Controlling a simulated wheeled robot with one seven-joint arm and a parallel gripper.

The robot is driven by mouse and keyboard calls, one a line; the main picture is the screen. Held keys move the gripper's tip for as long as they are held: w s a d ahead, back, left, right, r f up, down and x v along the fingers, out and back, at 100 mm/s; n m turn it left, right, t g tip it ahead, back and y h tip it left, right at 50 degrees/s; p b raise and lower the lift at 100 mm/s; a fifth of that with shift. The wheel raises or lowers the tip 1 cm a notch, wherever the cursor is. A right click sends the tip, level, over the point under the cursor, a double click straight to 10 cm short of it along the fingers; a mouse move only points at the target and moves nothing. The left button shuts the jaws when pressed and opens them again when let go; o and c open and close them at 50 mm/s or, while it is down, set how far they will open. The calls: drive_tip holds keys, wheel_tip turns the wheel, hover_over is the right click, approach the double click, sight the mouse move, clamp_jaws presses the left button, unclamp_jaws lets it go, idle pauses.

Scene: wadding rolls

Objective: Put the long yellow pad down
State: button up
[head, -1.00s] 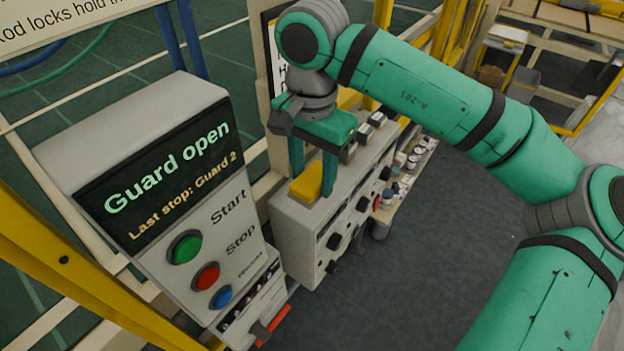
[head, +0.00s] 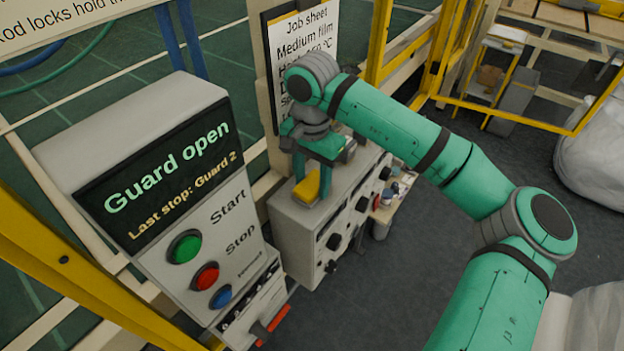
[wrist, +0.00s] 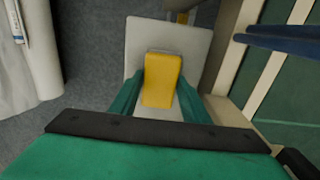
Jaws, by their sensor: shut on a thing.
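The long yellow pad (head: 307,188) is between the two green fingers of my gripper (head: 313,182), over the top of the grey control box. In the wrist view the pad (wrist: 162,78) lies lengthwise away from me, with a finger of my gripper (wrist: 161,92) on each side. My gripper is shut on the pad. The pale top of the control box (wrist: 196,40) shows behind and around the pad. The pad's underside is hidden, so I cannot tell whether it touches the box top.
A large panel reading "Guard open" (head: 155,160) stands close on the left. A job sheet (head: 303,35) is on a post behind my wrist. A low shelf with small containers (head: 392,195) stands right of the box. Open dark floor (head: 400,290) lies to the right.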

sight(312, 182)
drive_tip(key=shift+f, duration=0.15)
drive_tip(key=o, duration=0.9)
wheel_tip(312, 182, up, 12)
drive_tip(key=shift+r, duration=0.2)
idle(0.5)
